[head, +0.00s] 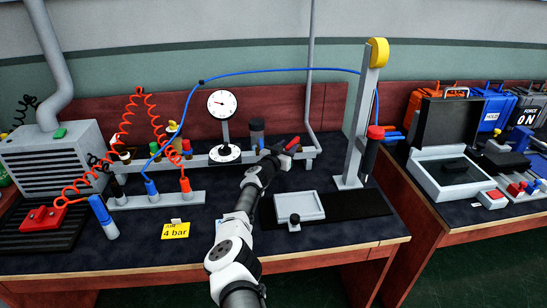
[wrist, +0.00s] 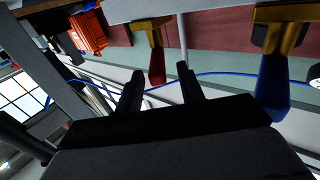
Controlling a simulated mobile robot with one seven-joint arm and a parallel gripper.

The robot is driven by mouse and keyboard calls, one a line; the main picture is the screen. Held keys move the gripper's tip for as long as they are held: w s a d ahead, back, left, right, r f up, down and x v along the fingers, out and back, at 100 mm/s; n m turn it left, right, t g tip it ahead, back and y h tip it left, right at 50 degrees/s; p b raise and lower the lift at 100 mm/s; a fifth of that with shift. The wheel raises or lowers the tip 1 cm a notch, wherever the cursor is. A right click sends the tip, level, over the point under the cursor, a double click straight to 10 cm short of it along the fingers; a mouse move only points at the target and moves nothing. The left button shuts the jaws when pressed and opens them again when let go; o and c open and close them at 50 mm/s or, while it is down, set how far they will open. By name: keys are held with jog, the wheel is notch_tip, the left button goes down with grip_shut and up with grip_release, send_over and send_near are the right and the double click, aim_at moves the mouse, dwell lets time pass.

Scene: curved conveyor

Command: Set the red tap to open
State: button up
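The red tap has a red lever handle (wrist: 157,68) on a brass body (wrist: 150,32) in the wrist view. In the head view its red handle (head: 292,144) shows at the right end of the grey pipe rail, beside my gripper (head: 273,153).
A tap with a blue handle (wrist: 273,88) is to the right in the wrist view. A pressure gauge (head: 222,104) and a dark cylinder (head: 257,131) stand left of my gripper. A grey column (head: 360,115) stands to the right. A blue hose (head: 280,70) arches above.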

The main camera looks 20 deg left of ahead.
jog(key=s+a, duration=0.1)
jog(key=s, duration=1)
jog(key=shift+s+a+p, duration=0.15)
jog(key=shift+a+p, duration=0.1)
jog(key=shift+p, duration=0.2)
